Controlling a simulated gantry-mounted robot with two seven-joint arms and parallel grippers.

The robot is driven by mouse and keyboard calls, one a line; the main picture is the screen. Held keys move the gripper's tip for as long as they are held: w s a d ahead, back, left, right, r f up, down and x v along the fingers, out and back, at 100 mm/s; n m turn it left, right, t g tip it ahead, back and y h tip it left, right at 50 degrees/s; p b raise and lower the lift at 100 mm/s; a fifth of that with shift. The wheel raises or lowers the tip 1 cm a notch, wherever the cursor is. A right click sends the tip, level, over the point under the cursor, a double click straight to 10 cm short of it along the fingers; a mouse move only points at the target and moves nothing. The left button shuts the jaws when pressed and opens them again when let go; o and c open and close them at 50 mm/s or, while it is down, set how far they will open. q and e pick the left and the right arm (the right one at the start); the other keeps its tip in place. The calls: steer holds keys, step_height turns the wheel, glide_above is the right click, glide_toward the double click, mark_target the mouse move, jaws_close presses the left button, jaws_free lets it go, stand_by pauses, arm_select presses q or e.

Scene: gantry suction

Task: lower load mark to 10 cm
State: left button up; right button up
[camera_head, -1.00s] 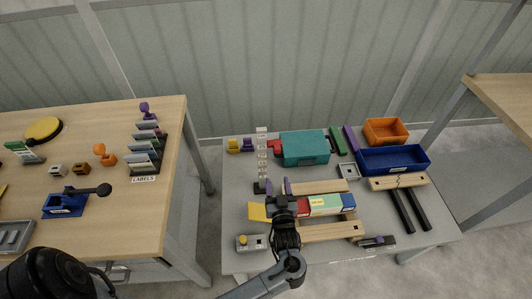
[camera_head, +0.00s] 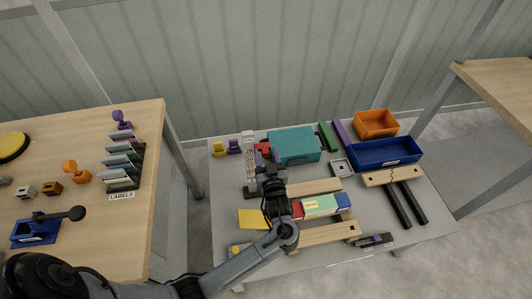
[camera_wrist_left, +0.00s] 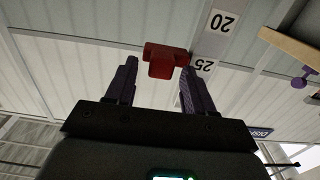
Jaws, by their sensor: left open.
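The red load mark (camera_wrist_left: 165,58) is a small T-shaped block beside the white scale (camera_wrist_left: 210,45), whose 20 and 25 labels show upside down in the left wrist view. In the head view the scale (camera_head: 250,160) is a pale upright post with dark markings, and a red piece (camera_head: 264,147) shows beside it. My left gripper (camera_head: 266,154) is open at the scale. In the left wrist view its two purple-grey fingers (camera_wrist_left: 158,72) stand on either side of the mark, near their tips. Whether they touch it I cannot tell. My right gripper is out of view.
A teal box (camera_head: 295,146) stands just right of the scale. Blue (camera_head: 388,165) and orange (camera_head: 375,130) bins are at the right. Wooden rails (camera_head: 325,234) and a striped box (camera_head: 320,206) lie below my gripper. A workbench (camera_head: 130,245) stands left.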

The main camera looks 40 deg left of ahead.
arm_select(q)
steer(key=shift+w, duration=0.1)
steer(key=shift+c, duration=0.3)
jaws_close()
steer(key=shift+f, duration=0.1)
